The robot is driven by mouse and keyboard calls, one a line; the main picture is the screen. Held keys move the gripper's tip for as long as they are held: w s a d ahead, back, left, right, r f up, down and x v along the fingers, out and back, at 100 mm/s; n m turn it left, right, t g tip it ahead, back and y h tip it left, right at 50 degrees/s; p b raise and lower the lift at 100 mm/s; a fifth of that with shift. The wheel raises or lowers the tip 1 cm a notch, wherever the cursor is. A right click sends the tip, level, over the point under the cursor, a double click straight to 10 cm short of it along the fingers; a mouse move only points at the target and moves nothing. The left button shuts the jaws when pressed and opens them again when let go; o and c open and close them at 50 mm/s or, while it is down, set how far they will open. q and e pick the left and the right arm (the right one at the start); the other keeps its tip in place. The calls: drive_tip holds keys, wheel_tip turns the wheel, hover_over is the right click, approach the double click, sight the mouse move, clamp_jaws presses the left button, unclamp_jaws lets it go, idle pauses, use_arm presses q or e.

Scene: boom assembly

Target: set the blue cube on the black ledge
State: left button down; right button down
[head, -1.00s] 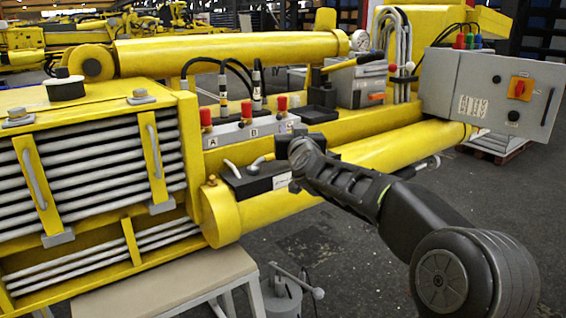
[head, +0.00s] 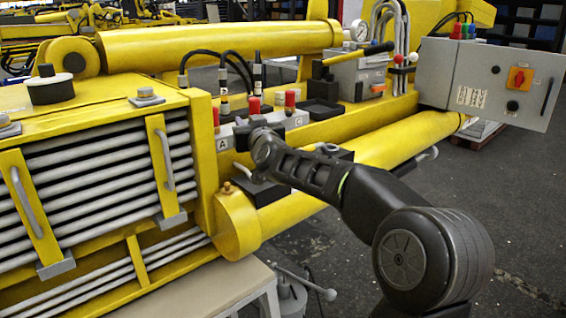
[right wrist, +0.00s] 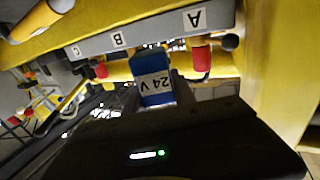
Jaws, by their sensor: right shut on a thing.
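The blue cube (right wrist: 154,86) with a white "24 V" label sits between the fingers of my right gripper (right wrist: 156,98) in the right wrist view, its label upside down. My gripper is shut on it. In the head view my right gripper (head: 246,137) is in front of the A-B-C block, near the A and B end; the cube is hidden there. A black flat ledge-like piece (head: 323,108) lies right of the C label. I cannot tell which is the named ledge. My left gripper is not in view.
The grey block (head: 226,140) carries red-capped fittings and hoses close to my gripper. The yellow cylinder (head: 220,47) runs above and behind. A grey control box (head: 488,85) stands at the right. Open floor (head: 480,190) lies at the right.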

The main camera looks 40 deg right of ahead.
drive_tip(key=f, duration=0.6)
drive_tip(key=shift+s+d+b, duration=0.1)
drive_tip(key=shift+s+b, duration=0.2)
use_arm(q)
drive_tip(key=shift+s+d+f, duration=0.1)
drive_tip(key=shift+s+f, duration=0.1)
use_arm(e)
wheel_tip(320, 180, down, 4)
drive_tip(key=shift+r, duration=0.2)
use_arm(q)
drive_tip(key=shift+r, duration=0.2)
use_arm(e)
drive_tip(key=shift+f, duration=0.1)
drive_tip(key=shift+f, duration=0.1)
drive_tip(key=c, duration=1.1)
unclamp_jaws()
